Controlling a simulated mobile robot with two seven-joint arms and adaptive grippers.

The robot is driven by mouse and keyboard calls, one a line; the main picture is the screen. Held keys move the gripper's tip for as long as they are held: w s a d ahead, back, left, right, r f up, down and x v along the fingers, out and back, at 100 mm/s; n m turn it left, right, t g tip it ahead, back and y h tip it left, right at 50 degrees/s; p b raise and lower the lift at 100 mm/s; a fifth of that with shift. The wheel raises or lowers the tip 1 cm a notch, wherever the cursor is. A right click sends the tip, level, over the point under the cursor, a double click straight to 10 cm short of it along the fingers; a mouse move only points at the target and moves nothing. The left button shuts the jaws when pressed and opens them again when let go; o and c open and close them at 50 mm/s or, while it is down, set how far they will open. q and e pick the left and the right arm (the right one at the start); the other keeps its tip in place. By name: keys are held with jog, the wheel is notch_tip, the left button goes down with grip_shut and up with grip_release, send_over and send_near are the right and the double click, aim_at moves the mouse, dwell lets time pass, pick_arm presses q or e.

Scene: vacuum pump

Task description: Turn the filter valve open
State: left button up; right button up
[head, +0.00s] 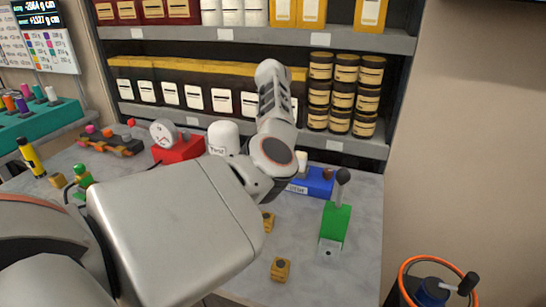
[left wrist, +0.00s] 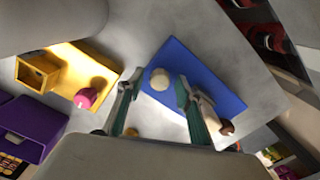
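A blue block (head: 320,184) stands on the bench in the head view, partly hidden by my arm. Its label is partly covered and cannot be read fully. A pale round knob (head: 301,158) and a brown knob (head: 327,173) show on or beside it. The left wrist view shows the blue block (left wrist: 210,75) with the pale knob (left wrist: 160,79) and the brown piece (left wrist: 227,128). My left gripper (left wrist: 157,88) is open over the block, its fingers apart, with the pale knob appearing near the gap. Contact cannot be told. My right gripper is not in view.
A green block with a black lever (head: 335,220) stands right of the blue block. A red block (head: 178,149) with a gauge is at the back left. The wrist view shows a yellow block (left wrist: 100,58) with a pink knob and a purple box (left wrist: 30,125). Jars (head: 345,95) fill the shelf behind.

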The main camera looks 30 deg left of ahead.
pick_arm(q)
jog(key=shift+r, duration=0.1)
notch_tip(320, 180, up, 12)
dwell(0.5)
dwell(0.5)
